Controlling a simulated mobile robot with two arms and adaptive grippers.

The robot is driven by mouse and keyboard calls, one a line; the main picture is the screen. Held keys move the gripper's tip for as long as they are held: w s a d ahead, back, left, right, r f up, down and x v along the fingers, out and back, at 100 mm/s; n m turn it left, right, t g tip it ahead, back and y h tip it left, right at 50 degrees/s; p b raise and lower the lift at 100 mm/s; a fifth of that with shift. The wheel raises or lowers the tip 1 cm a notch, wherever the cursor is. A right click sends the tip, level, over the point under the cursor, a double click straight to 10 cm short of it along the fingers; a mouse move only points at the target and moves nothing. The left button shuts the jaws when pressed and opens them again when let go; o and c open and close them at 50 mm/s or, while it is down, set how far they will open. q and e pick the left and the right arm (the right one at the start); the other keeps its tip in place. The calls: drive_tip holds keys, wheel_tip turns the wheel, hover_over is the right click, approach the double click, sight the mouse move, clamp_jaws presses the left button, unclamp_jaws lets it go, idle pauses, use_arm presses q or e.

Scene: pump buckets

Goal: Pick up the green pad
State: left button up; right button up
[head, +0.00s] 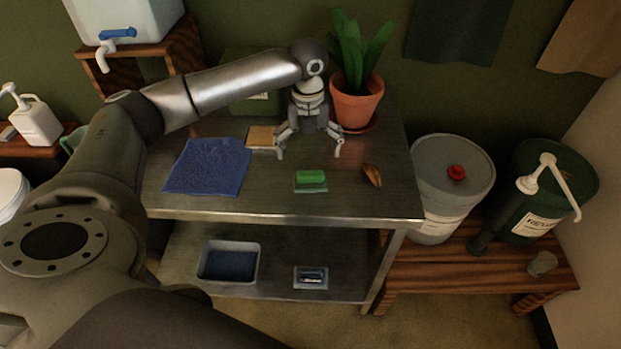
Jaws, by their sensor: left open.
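A small bright green pad (311,176) lies on the steel table (345,205), near the middle of its front half. It appears to rest on a flat, paler green piece (310,189). My left gripper (309,153) points down over the table, just behind the pad. Its two fingers are spread wide and nothing is between them. In this view the fingertips end a little above the pad; I cannot tell their exact height. My right gripper is not in view.
A blue cloth (208,167) lies left of the pad, and a tan sponge-like block (261,137) behind it. A brown object (372,175) lies to the right. A potted plant (356,105) stands close behind my left gripper. The lower shelf holds a grey tub (230,281).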

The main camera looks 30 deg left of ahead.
sight(310, 173)
use_arm(q)
wheel_tip(310, 173, down, 4)
drive_tip(key=shift+r, duration=0.15)
drive_tip(key=shift+d+f+p, duration=0.15)
drive_tip(key=shift+f+p, duration=0.4)
drive_tip(key=shift+p, duration=0.05)
drive_tip(key=f, duration=0.2)
drive_tip(key=f+p, duration=0.1)
drive_tip(key=shift+d+f, duration=0.25)
drive_tip(key=shift+f, duration=0.5)
drive_tip(key=shift+c, duration=0.3)
drive_tip(key=c, duration=1)
drive_tip(key=shift+r, duration=0.15)
